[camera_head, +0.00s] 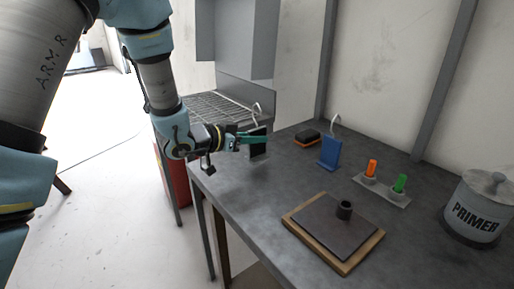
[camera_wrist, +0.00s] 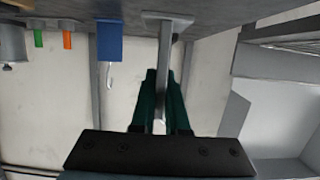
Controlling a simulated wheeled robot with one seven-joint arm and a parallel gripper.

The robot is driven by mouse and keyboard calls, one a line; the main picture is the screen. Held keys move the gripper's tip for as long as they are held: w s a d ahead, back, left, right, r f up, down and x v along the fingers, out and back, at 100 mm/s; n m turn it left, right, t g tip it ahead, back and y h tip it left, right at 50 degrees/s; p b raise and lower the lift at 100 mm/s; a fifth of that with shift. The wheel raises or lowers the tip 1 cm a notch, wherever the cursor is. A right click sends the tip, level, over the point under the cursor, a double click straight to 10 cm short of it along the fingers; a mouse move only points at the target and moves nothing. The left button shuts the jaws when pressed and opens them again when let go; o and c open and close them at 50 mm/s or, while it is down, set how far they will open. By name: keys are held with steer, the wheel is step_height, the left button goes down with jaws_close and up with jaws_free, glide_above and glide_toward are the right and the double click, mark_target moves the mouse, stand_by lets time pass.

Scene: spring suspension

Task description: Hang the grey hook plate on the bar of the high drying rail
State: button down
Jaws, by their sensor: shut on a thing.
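My gripper (camera_head: 250,138), with teal fingers, is shut on the grey hook plate (camera_head: 259,146) near the bench's far left edge. The plate looks dark and upright in the head view, with its pale curved hook (camera_head: 257,108) at the top. In the wrist view, the plate (camera_wrist: 166,48) shows edge-on between the fingers (camera_wrist: 163,75), with its wide foot close to the bench; I cannot tell whether it touches. The fingers hide part of the plate. I cannot make out the bar of the high drying rail in either view.
A blue hook plate (camera_head: 330,153) stands to the right, with a dark and orange block (camera_head: 306,138) behind. A holder with orange and green pegs (camera_head: 382,190), a wooden-edged board (camera_head: 334,232) and a primer can (camera_head: 477,209) occupy the bench. A wire rack (camera_head: 213,106) and grey cabinet (camera_head: 236,40) are behind.

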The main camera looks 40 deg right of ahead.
mark_target(254, 157)
steer(key=shift+f, duration=1.6)
steer(key=shift+f, duration=0.1)
steer(key=shift+f, duration=0.15)
steer(key=c, duration=0.9)
jaws_free()
steer(key=shift+r, duration=0.3)
steer(key=shift+w+a, duration=0.1)
steer(key=shift+a, duration=0.3)
steer(key=b+v, duration=0.2)
steer(key=v, duration=0.9)
steer(key=shift+a+r, duration=0.1)
steer(key=shift+a, duration=0.05)
